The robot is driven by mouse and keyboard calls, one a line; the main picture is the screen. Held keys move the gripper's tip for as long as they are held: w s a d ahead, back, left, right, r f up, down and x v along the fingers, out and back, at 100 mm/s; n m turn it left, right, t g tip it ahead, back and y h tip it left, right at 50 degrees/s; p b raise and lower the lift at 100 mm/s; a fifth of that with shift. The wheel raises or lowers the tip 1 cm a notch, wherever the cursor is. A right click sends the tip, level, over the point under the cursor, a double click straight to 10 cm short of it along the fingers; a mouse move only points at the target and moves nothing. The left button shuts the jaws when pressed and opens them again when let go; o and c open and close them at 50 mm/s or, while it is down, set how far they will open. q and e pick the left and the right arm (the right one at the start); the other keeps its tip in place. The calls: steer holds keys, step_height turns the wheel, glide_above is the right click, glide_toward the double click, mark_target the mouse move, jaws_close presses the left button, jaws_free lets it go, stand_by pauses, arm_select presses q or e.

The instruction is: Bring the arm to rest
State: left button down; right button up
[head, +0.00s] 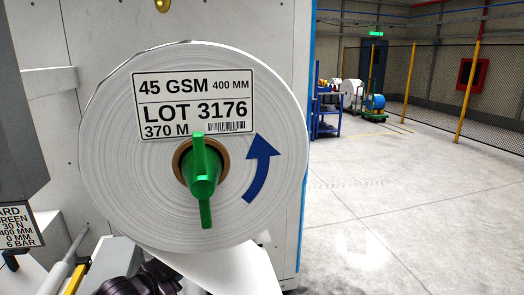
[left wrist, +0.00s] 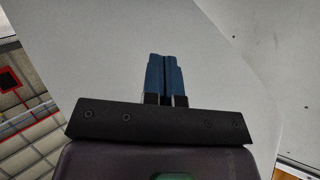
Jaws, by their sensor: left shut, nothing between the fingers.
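My left gripper shows in the left wrist view (left wrist: 164,58). Its two blue fingers are together with nothing between them. A plain pale surface (left wrist: 110,35) lies behind the fingers; I cannot tell whether it is paper or a panel. In the head view the fingers are not visible; a dark ribbed part at the bottom edge may be my arm. My right gripper is in neither view.
A large white paper roll (head: 110,170) sits on a green-handled chuck (head: 204,178) against a grey machine (head: 292,60). Its web (head: 225,268) hangs below. A brass-coloured piece (head: 163,5) shows above. Open floor (head: 400,220) lies right, before a mesh fence.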

arm_select(q)
steer(key=s+a+f+n+y, duration=0.2)
steer(key=s+f+n, duration=0.1)
steer(key=s+f, duration=0.3)
steer(key=s+a+f+n+y, duration=0.1)
steer(key=s+a+f+n, duration=0.1)
steer(key=s+f, duration=0.4)
steer(key=s+a+f+n+y, duration=0.2)
steer(key=s+f+n, duration=0.2)
steer(key=s, duration=1)
step_height(320, 180, down, 2)
steer(key=shift+a+f+y, duration=0.1)
steer(key=shift+a+y, duration=0.2)
steer(key=shift+a, duration=0.1)
steer(key=shift+s, duration=0.15)
